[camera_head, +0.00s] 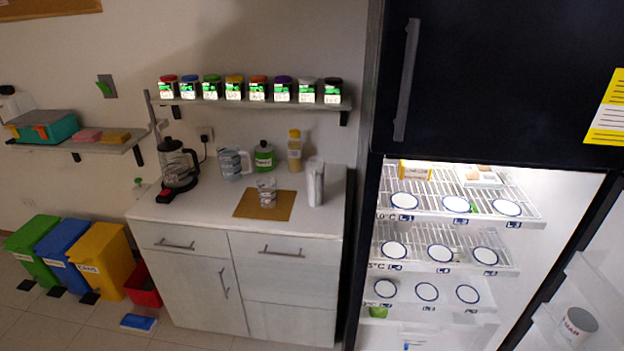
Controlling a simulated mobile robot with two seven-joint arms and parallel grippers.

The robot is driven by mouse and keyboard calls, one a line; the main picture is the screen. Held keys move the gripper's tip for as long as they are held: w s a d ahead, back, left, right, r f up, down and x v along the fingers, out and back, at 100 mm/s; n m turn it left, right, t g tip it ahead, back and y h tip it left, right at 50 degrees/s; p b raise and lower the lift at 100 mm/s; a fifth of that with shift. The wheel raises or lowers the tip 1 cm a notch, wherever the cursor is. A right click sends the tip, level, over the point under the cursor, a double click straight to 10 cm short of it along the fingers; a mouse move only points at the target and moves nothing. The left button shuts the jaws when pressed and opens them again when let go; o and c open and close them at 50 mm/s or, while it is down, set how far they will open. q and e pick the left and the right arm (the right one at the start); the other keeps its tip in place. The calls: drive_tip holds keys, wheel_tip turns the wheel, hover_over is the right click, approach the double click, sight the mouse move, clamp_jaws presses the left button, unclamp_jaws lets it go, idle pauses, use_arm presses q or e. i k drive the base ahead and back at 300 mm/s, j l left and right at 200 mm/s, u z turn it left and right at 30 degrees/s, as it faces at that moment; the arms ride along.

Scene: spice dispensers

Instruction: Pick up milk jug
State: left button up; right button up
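No thing in view is clearly marked as a milk jug. A tall white jug-like container (315,182) stands upright at the right end of the white counter. A white cylindrical container (578,326) with dark lettering sits in the open fridge door at lower right; its label is too small to read surely. A white bottle-like container (10,103) stands on the left wall shelf, partly cut off by the picture edge. Neither of my grippers is in view.
Spice jars line the shelf above. The fridge (480,75) stands open, with plates inside.

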sight(315, 187)
drive_tip(key=i+j+z, duration=0.1)
drive_tip(key=j, duration=0.25)
drive_tip(key=i+j+z, duration=0.1)
drive_tip(key=i+j, duration=0.2)
drive_tip(key=i+j+z, duration=0.1)
drive_tip(key=j, duration=0.35)
drive_tip(key=i+j, duration=0.2)
drive_tip(key=j, duration=0.2)
drive_tip(key=i+j+z, duration=0.15)
drive_tip(key=j, duration=0.25)
drive_tip(key=i+j+z, duration=0.1)
drive_tip(key=j, duration=0.35)
drive_tip(key=i+j+z, duration=0.1)
drive_tip(key=j, duration=0.3)
drive_tip(key=i+j+z, duration=0.1)
drive_tip(key=j, duration=0.35)
drive_tip(key=i, duration=0.1)
